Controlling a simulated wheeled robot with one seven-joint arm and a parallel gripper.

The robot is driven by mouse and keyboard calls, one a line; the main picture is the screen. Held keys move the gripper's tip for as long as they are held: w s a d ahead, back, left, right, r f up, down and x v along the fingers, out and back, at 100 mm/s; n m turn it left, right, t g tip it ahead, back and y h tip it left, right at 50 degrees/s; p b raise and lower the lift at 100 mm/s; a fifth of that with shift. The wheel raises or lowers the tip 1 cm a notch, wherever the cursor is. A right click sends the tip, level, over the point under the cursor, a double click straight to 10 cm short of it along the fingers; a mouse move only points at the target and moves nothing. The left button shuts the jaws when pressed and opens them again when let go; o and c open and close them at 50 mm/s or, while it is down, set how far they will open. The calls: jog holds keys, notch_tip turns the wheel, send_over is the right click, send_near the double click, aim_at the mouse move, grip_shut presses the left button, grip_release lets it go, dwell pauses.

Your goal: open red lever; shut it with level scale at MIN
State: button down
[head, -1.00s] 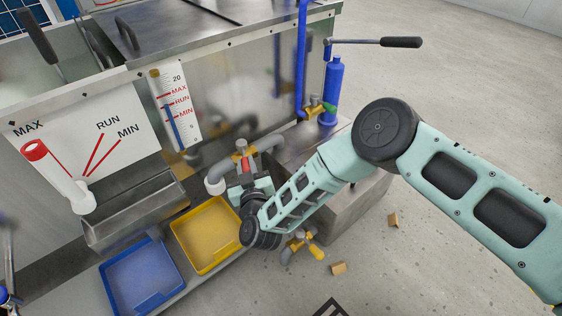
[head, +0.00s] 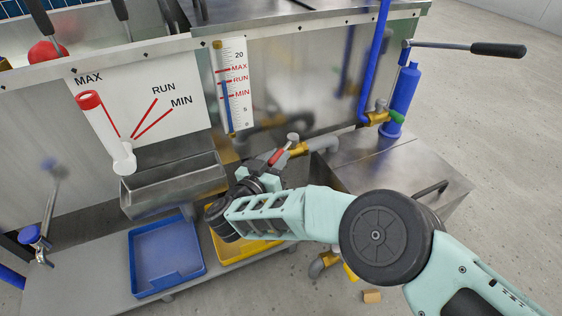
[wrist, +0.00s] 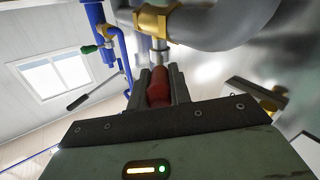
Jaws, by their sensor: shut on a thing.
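The red lever (head: 278,156) sits on a brass valve (head: 298,150) in the grey pipe below the tank wall. My gripper (head: 268,165) is shut on the lever. In the wrist view the lever's red grip (wrist: 158,88) is between the two fingers, below a brass fitting. The level scale (head: 233,90) is on the tank wall, marked MAX, RUN and MIN. Its blue column (head: 227,106) appears to reach about the RUN mark, above MIN. My gripper hides part of the pipe.
A white swing pipe with a red end (head: 103,130) leans along the MAX line over a metal trough (head: 175,185). A blue tray (head: 165,255) and a yellow tray (head: 238,250) lie below. A blue pipe and black-handled lever (head: 497,50) stand right.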

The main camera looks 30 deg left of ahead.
jog(key=shift+w, duration=0.1)
jog(key=c, duration=1.3)
grip_release()
jog(key=s+d+p, duration=0.1)
jog(key=s+p, duration=0.6)
jog(key=s, duration=1)
jog(key=shift+s, duration=0.2)
jog(key=shift+r, duration=0.1)
